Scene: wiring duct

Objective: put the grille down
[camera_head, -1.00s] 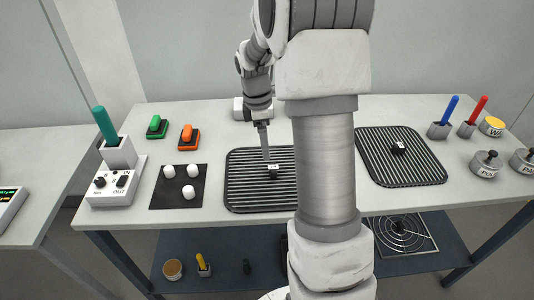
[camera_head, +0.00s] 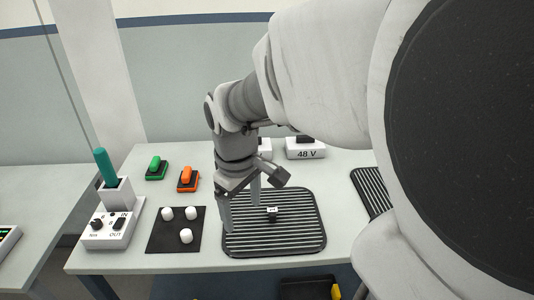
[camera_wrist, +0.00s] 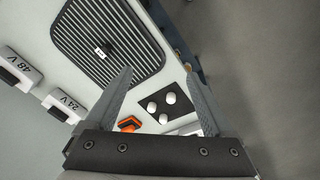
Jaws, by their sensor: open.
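A black slatted grille (camera_head: 295,236) with a small dark knob (camera_head: 271,215) at its middle lies flat on the table. My gripper (camera_head: 240,207) is open and empty above the grille's left part, apart from the knob. In the wrist view the open fingers (camera_wrist: 158,76) have nothing between them that they touch. The grille (camera_wrist: 75,30) and its knob (camera_wrist: 103,51) show there at upper left, beyond the left finger. A second grille (camera_head: 368,190) lies to the right, mostly hidden by my arm.
A black pad (camera_head: 160,240) with white pegs lies left of the grille. Green (camera_head: 155,168) and orange (camera_head: 187,179) handled pieces stand behind the pad. A switch box (camera_head: 107,232) stands at the left edge. A white 48 V block (camera_head: 305,150) stands at the back.

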